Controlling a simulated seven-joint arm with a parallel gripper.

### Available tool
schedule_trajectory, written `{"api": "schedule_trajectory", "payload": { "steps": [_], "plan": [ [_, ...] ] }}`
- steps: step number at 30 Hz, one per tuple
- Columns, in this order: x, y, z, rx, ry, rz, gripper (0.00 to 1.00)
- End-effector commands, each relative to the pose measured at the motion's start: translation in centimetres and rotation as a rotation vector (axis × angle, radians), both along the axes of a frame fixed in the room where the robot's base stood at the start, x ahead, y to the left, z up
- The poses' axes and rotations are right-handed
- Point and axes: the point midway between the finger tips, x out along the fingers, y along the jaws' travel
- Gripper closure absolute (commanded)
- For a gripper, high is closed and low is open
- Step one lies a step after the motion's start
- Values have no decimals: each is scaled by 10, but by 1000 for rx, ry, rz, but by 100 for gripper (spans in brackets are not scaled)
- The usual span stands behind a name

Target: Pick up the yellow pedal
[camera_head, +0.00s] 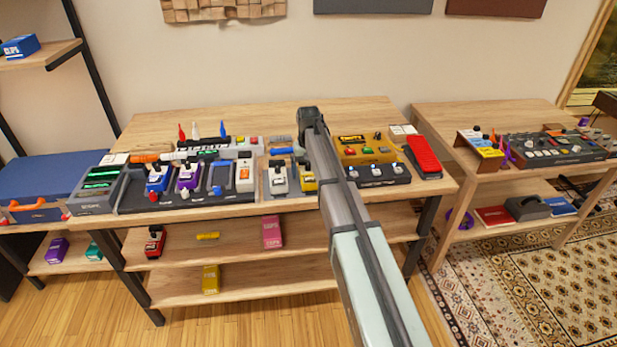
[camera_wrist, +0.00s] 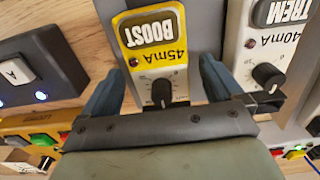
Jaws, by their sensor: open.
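The yellow pedal (camera_head: 308,180), with a white section and a black knob, sits on the upper table surface next to a white pedal (camera_head: 277,178). In the wrist view the yellow pedal (camera_wrist: 165,65) shows a BOOST label and 45mA print. My gripper (camera_wrist: 160,88) is open above it, with one blue-grey finger on each side of the pedal. I cannot tell whether the fingers touch it. The white TREM pedal (camera_wrist: 265,50) stands close beyond the right finger. In the head view my arm hides part of the yellow pedal's surroundings, and the fingertips are not clear.
A wide mustard-yellow unit (camera_head: 362,149) and a red pedal (camera_head: 423,155) stand to the right. Blue (camera_head: 158,178) and purple (camera_head: 188,177) pedals stand on a black board to the left. A yellow box (camera_head: 210,279) is on the lowest shelf. The table's back is mostly clear.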

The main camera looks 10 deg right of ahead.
Motion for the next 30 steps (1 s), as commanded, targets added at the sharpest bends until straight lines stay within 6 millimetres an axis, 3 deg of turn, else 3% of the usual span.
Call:
{"api": "schedule_trajectory", "payload": {
  "steps": [3, 10, 30],
  "plan": [
    [0, 0, -10, 0, -1, 1, 6],
    [0, 0, -11, 0, -1, 1, 7],
    [0, 0, -10, 0, -1, 0, 72]
  ]
}}
